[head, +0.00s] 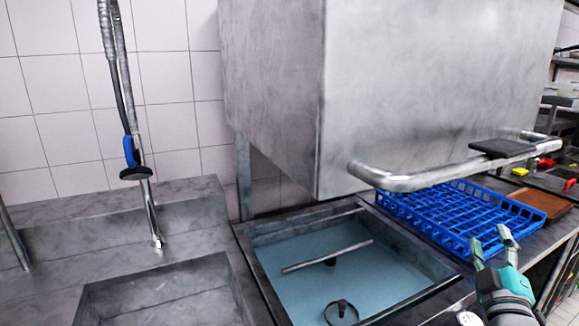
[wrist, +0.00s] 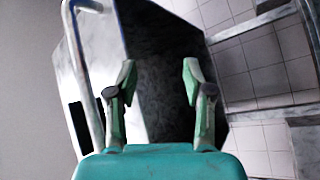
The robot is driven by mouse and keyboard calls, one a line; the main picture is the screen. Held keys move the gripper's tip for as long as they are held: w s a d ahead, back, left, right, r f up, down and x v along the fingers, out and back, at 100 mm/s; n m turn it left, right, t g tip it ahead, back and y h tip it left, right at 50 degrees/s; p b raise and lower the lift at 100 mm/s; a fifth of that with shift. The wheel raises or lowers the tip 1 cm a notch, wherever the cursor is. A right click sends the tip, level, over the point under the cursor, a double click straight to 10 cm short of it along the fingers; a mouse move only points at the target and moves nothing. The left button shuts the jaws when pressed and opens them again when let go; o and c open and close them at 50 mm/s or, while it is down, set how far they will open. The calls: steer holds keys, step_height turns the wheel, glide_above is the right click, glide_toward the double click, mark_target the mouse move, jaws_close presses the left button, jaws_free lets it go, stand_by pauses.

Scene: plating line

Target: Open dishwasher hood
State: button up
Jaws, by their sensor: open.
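The grey metal dishwasher hood (head: 420,80) is raised, with its lower edge well above the wash tank (head: 310,262), which lies uncovered. A tubular metal handle (head: 410,182) with a black pad juts from its front. My gripper (head: 490,238), teal with pale fingers, is open and empty, below the handle and apart from it, near the front edge of the blue rack. In the wrist view the open fingers (wrist: 159,72) point up toward the hood's dark underside (wrist: 165,45), with the handle bar (wrist: 82,70) to their left.
A blue dish rack (head: 460,212) rests on the counter right of the tank. A brown board (head: 540,202) lies beyond it. A sink (head: 165,295) and a hanging spray hose (head: 130,150) are at left. Small red and yellow items sit at far right.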

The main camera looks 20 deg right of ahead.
steer(key=s+a+f+m+y, duration=0.1)
steer(key=s+a+f+y, duration=0.25)
steer(key=a+f, duration=0.7)
steer(key=s+a+f+m+y, duration=0.15)
steer(key=a+f+y, duration=0.25)
steer(key=a+f, duration=0.7)
steer(key=s+a+f+y, duration=0.3)
steer(key=s+a, duration=0.3)
steer(key=s, duration=0.5)
steer(key=s+a+f+g+y, duration=0.1)
steer(key=s+a+f+y, duration=0.2)
steer(key=s, duration=0.9)
steer(key=a+f, duration=0.3)
steer(key=shift+a+f+m+g, duration=0.2)
steer(key=shift+a+m+g, duration=0.1)
steer(key=shift+a+m, duration=0.1)
steer(key=shift+s, duration=0.3)
steer(key=shift+c, duration=1.3)
steer(key=shift+s+a, duration=0.1)
jaws_close()
